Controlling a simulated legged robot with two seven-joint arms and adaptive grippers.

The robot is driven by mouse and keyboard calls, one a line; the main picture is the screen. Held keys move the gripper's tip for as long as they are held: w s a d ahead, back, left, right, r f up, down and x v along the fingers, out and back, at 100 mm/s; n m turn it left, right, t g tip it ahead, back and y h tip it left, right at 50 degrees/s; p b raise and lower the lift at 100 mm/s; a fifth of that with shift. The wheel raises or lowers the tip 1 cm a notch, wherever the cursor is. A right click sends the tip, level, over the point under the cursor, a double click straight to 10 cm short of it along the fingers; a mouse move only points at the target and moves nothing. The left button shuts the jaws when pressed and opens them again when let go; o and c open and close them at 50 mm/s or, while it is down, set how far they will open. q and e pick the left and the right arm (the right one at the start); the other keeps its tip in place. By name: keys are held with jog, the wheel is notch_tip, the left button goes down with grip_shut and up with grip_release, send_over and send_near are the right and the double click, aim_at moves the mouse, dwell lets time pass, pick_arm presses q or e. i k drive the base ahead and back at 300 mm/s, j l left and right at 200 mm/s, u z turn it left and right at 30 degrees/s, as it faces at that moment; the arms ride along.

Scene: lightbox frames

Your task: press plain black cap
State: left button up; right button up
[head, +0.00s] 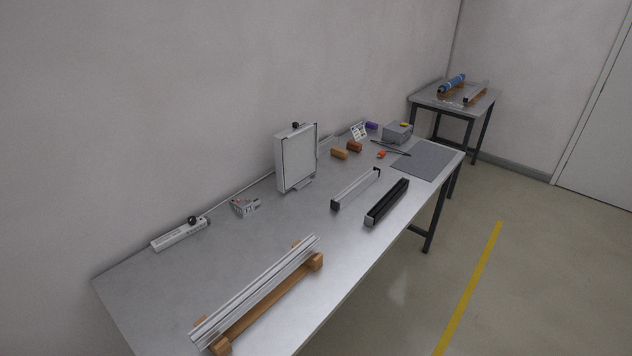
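Neither of my grippers shows in the head view. Several small black parts are visible, and I cannot tell which one is the plain black cap. A silver profile (356,190) lies on the table with a dark end piece (334,204) at its near end and another (376,171) at its far end. A black profile (387,202) lies to its right. A round black piece (295,125) sits on top of the upright white lightbox panel (297,158). Another round black piece (192,219) is at the white power strip (180,234).
The long grey table (150,285) runs along the wall. Silver rails (255,290) rest on wooden blocks at its near end. A small grey box device (245,206), wooden blocks (339,154) and a grey mat (425,160) are on it. A second table (455,98) stands beyond.

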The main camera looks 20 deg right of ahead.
aim_at(334, 204)
jog(key=i+l+u, duration=0.2)
jog(key=l, duration=0.15)
jog(key=i+l+u, duration=0.2)
jog(key=l, duration=0.15)
jog(key=l+u, duration=0.2)
jog(key=l, duration=0.15)
jog(key=i+l+u, duration=0.2)
jog(key=l, duration=0.2)
jog(key=l+u, duration=0.2)
jog(key=l, duration=0.2)
